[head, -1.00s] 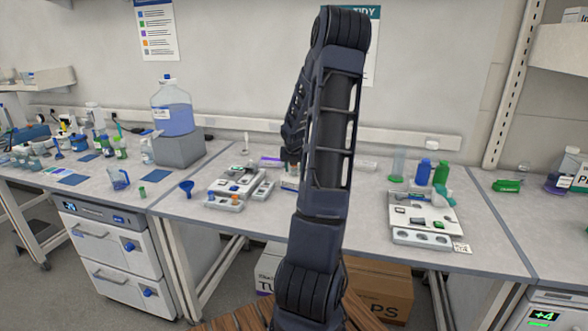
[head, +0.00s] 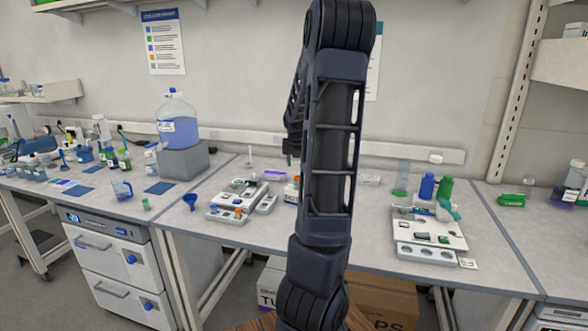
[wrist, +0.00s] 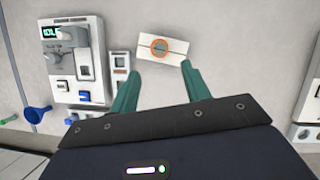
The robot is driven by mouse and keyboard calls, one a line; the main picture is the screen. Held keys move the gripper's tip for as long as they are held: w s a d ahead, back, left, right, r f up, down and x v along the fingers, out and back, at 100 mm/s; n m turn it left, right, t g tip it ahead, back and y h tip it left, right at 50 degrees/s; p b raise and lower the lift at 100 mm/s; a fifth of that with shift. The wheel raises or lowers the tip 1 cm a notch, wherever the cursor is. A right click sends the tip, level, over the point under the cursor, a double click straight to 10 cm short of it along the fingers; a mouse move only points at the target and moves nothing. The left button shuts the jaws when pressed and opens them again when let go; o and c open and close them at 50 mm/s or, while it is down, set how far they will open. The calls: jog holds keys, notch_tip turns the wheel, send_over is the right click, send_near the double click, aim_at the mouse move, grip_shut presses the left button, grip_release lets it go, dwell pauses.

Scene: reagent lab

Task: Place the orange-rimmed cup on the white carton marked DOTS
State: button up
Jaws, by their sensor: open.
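In the wrist view a small white carton (wrist: 147,57) lies just beyond my fingertips. A round orange rim with a grey middle, which looks like the orange-rimmed cup (wrist: 160,47), shows on top of it, seen from above. My gripper (wrist: 157,76) is open, its two green fingers spread on the near side of the carton, with nothing between them. In the head view the carton (head: 291,194) is partly hidden by my arm, with a bit of orange at its top. The DOTS marking is not legible.
Left of the carton stand a white instrument (wrist: 78,68) and a small block with wells (wrist: 120,70). A blue funnel (wrist: 36,113) is farther left. At right in the head view are a grey tray (head: 430,255) and a blue bottle (head: 427,186).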

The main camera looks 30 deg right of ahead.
jog(key=s+a+r+m, duration=0.4)
jog(key=s+a+m, duration=0.3)
jog(key=a+m, duration=0.15)
jog(key=s+a+r+m, duration=0.4)
jog(key=s+a+m, duration=0.3)
jog(key=a, duration=0.3)
jog(key=s+a+m+y, duration=0.1)
jog(key=s+a+m, duration=0.3)
jog(key=s+m, duration=0.3)
jog(key=s+a+r+m+y, duration=0.1)
jog(key=s+a+m, duration=0.3)
jog(key=s+m, duration=0.3)
jog(key=shift+s+r+t, duration=0.2)
jog(key=shift+s+t, duration=0.1)
jog(key=shift+s, duration=1.05)
